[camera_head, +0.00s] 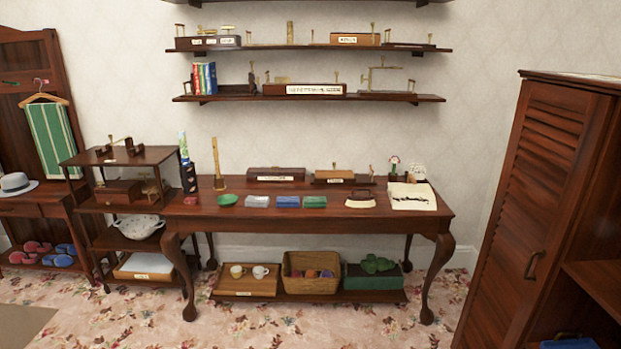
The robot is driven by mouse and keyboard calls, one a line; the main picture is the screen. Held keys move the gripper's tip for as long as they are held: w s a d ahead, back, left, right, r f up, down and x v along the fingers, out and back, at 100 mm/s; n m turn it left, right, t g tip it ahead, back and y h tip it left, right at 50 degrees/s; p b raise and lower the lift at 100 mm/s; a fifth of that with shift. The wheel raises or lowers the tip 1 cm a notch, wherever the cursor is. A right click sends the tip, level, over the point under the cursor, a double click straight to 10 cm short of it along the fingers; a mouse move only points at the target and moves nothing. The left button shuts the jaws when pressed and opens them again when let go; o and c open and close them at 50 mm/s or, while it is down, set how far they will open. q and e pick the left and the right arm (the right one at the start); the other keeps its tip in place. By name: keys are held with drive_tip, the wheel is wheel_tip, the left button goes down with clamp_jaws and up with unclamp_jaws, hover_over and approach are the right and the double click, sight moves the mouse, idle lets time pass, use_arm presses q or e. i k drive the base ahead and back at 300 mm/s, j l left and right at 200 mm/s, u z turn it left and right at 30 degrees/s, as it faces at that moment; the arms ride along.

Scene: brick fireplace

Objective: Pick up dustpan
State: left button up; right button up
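I cannot make out a dustpan for certain. A blue object (569,343) with a darker top edge shows at the bottom right, low in the open side of the dark wooden cabinet (535,190). It is cut off by the picture's lower edge, and I cannot tell what it is. On the long wooden table (325,222) lies a small brown-and-cream item (360,199) with a dark arched handle; its kind is also unclear. Neither of my grippers shows in the head view.
The table's lower shelf holds a wicker basket (310,286), a tray with two cups (247,287) and a green box (372,281). A small shelf unit (112,205) stands left. Flowered carpet (330,325) in front is clear. Wall shelves (320,97) hang above.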

sight(414, 190)
drive_tip(key=i+j+z, duration=0.15)
drive_tip(key=i, duration=0.45)
drive_tip(key=i+j+z, duration=0.1)
drive_tip(key=i, duration=0.5)
